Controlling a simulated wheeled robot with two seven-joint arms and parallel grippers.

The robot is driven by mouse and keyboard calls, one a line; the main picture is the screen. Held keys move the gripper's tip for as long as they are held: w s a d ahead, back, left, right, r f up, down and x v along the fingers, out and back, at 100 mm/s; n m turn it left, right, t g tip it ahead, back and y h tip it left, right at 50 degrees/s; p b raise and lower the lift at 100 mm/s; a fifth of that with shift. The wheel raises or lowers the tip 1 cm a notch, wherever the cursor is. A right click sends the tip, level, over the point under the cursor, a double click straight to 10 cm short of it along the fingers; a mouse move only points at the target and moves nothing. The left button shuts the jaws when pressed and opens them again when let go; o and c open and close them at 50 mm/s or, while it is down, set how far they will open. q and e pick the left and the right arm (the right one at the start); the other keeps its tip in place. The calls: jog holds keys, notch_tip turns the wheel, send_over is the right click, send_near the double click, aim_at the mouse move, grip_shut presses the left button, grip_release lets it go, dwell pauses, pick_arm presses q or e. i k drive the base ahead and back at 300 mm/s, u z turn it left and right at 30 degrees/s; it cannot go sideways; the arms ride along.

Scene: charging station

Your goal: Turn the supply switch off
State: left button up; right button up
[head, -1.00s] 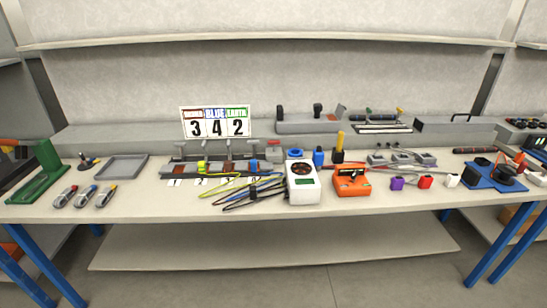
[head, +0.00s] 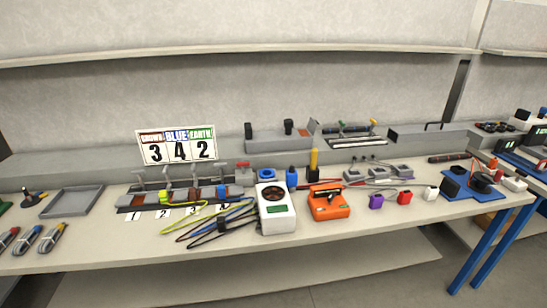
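No part is plainly labelled as the supply switch, so I cannot tell which one it is. A grey box (head: 265,143) with two upright black handles stands at the back of the bench. An orange box (head: 328,207) with a black part on top stands in front, right of a white meter (head: 275,213). A terminal block row (head: 174,198) with several levers, one with a red end (head: 243,165), lies left of the meter, with coloured wires running to its right. Switch positions are too small to read. Neither of my grippers is in view.
A sign (head: 177,146) reading 3 4 2 stands behind the terminal row. An empty grey tray (head: 72,202) lies at left. The bench's front strip (head: 130,252) is mostly clear.

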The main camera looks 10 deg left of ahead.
aim_at(243, 164)
jog(key=u, duration=0.1)
jog(key=i, duration=0.65)
jog(key=z, duration=1.15)
jog(key=k, duration=0.35)
jog(key=z, duration=0.05)
